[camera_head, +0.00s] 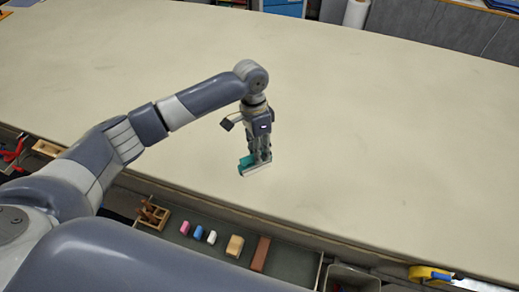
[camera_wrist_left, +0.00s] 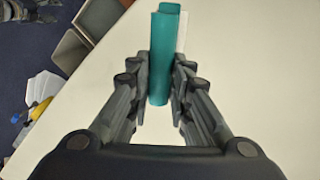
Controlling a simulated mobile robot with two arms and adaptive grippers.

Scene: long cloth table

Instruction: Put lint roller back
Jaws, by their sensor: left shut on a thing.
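A teal and white object, which looks like the lint roller (camera_wrist_left: 158,62), is between the fingers of my left gripper (camera_head: 256,160). In the head view the lint roller (camera_head: 256,170) shows low at the fingertips, just over the near part of the table; whether it touches the cloth I cannot tell. In the left wrist view its long teal part runs up between the two fingers, with a white part behind it on the right. My left gripper (camera_wrist_left: 158,100) points down and is shut on it. My right gripper is not in view.
Below the table's (camera_head: 400,120) near edge is a tray (camera_head: 290,262) with small pink (camera_head: 185,228), blue (camera_head: 199,232) and white (camera_head: 212,237) pieces, a wooden block (camera_head: 235,246) and a brown block (camera_head: 261,254). A grey bin (camera_head: 352,278) and yellow tape (camera_head: 428,272) are right of it. The tabletop is otherwise clear.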

